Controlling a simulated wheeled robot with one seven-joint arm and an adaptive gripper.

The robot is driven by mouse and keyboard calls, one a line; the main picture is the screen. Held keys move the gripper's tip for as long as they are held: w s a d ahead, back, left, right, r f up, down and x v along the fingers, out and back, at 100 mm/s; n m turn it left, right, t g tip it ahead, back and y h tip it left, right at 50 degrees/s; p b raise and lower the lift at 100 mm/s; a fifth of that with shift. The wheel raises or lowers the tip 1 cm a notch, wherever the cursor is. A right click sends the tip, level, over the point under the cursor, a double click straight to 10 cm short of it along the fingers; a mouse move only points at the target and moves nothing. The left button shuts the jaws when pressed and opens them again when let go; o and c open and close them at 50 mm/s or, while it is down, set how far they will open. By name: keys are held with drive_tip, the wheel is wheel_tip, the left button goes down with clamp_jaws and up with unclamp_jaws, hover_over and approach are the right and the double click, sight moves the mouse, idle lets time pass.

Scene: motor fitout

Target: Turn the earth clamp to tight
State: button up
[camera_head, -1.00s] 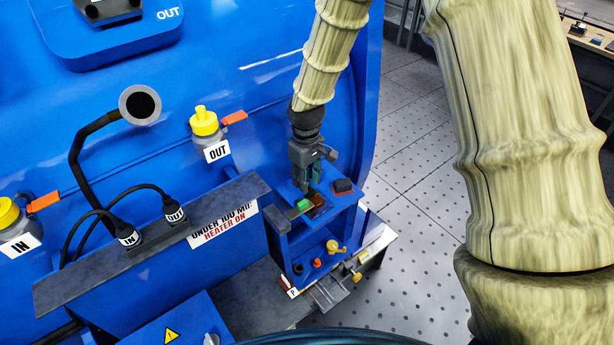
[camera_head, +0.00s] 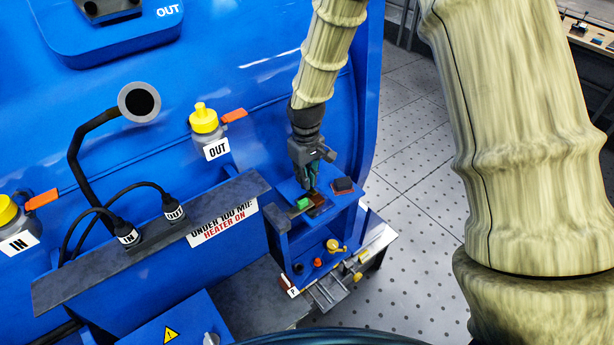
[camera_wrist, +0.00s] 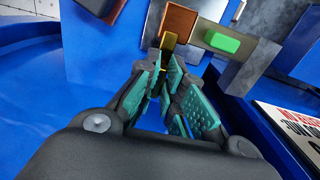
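The piece I take to be the earth clamp is a small brass-yellow part (camera_wrist: 168,41) beside a brown block (camera_wrist: 181,19). The brown block also shows in the head view (camera_head: 318,210), on a blue ledge at the right end of the blue machine. My gripper (camera_head: 314,190) points down at this block. In the wrist view my gripper (camera_wrist: 165,62) has its teal-padded fingers drawn close together at the brass part, which shows between and just past the tips. The fingers hide the rest of it and the exact contact.
A green block (camera_wrist: 222,42) lies close by; it shows in the head view (camera_head: 303,203) too. A dark block (camera_head: 343,185) sits at the ledge's right. Below are an orange knob (camera_head: 318,262) and a yellow part (camera_head: 334,246). A grey panel (camera_head: 150,232) stands left.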

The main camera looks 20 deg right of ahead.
drive_tip(key=o, duration=0.4)
wheel_tip(320, 180, up, 12)
idle(0.7)
